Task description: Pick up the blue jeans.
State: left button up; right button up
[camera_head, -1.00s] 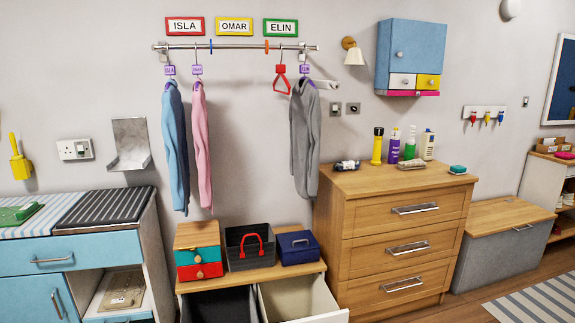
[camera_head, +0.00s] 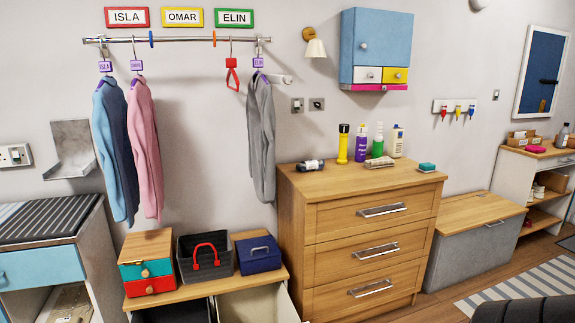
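I cannot make out anything that is clearly a pair of blue jeans. Light blue clothing (camera_head: 108,155) and dark navy clothing (camera_head: 126,160) hang close together at the left of the wall rail (camera_head: 185,40). Their folds hide whether either is jeans. A pink garment (camera_head: 145,145) hangs beside them, and a grey garment (camera_head: 262,140) hangs farther right. Neither of my grippers shows in the head view.
A wooden chest of drawers (camera_head: 350,225) stands mid-view with bottles on top. A low bench (camera_head: 215,292) at its left holds small boxes and a dark caddy (camera_head: 190,270). A grey storage box (camera_head: 470,250) stands right. A dark ridged object (camera_head: 525,310) fills the bottom right corner.

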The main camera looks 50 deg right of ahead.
aim_at(313, 164)
jog(key=l+u, duration=0.25)
jog(key=l, duration=0.2)
jog(key=k+l+u, duration=0.2)
jog(key=l, duration=0.2)
jog(key=l+u, duration=0.1)
jog(key=l, duration=0.35)
jog(key=k+l, duration=0.1)
jog(key=l, duration=0.35)
jog(key=k+l+u, duration=0.15)
jog(key=l, duration=0.35)
jog(key=l+u, duration=0.1)
jog(key=l, duration=0.35)
